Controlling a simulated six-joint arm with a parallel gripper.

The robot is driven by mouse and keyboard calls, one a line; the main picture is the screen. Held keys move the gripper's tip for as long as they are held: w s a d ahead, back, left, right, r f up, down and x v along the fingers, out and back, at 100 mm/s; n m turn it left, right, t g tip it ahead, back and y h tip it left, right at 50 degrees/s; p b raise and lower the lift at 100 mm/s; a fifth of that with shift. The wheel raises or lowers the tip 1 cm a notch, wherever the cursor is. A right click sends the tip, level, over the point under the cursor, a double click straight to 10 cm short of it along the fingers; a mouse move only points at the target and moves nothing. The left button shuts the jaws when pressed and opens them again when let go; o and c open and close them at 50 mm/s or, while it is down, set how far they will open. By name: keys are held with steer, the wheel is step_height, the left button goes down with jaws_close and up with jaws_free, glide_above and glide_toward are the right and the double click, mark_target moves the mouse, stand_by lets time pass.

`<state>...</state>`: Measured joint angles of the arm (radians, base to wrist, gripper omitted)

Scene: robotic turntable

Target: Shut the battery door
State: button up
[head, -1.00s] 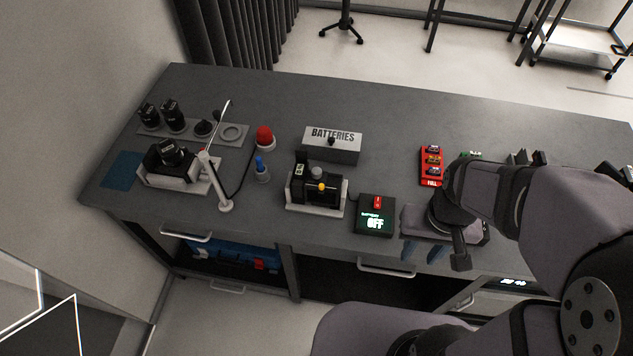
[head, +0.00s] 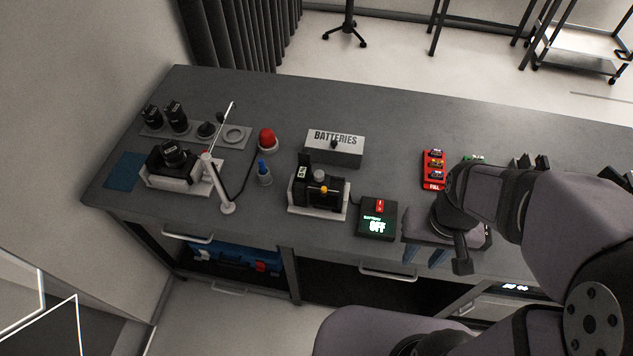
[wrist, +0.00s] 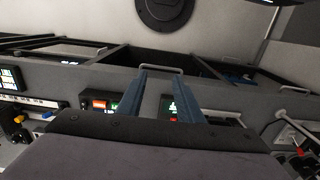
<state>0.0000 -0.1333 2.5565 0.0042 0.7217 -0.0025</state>
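A black camera (head: 325,193) sits in a white cradle (head: 318,215) near the middle of the bench. A small dark flap with a pale label (head: 303,166), which looks like the battery door, stands upright at the camera's back left corner. My gripper (head: 424,256) is to the right of the camera and apart from it, by the bench's front edge. In the wrist view my gripper (wrist: 163,97) shows two blue fingers, spread with a clear gap and nothing between them. I cannot make out the flap in the wrist view.
A black box reading OFF (head: 376,220) stands between the camera and my gripper. The BATTERIES box (head: 334,148) is behind the camera. A red battery holder (head: 433,170) lies at the right.

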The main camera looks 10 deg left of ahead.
mark_target(308, 152)
steer(key=w+a+f+m+g+y+b, duration=0.2)
steer(key=w+a+f+m+y+b, duration=0.3)
steer(key=a, duration=0.4)
steer(key=w+a+m+y+b, duration=0.3)
steer(key=w+a, duration=0.1)
steer(key=w+a+m+y+b, duration=0.3)
steer(key=w+a, duration=0.1)
steer(key=w+a+m+y+b, duration=0.2)
steer(key=w+a+y+b, duration=0.1)
steer(key=w+a, duration=0.1)
steer(key=shift+w+a+r+m, duration=0.15)
steer(key=shift+w+r+m, duration=0.25)
steer(key=shift+w, duration=0.2)
steer(key=w+m+t+y+b, duration=0.2)
steer(key=w+m+y+b, duration=0.15)
steer(key=w, duration=0.35)
steer(key=shift+m+y, duration=0.25)
steer(key=shift+m, duration=0.3)
steer(key=shift+w+a+p, duration=0.15)
steer(key=shift+a+p, duration=0.45)
steer(key=shift+a, duration=1.4)
steer(key=shift+w+a+p, duration=0.1)
steer(key=shift+a+p, duration=0.45)
steer(key=shift+a, duration=1.4)
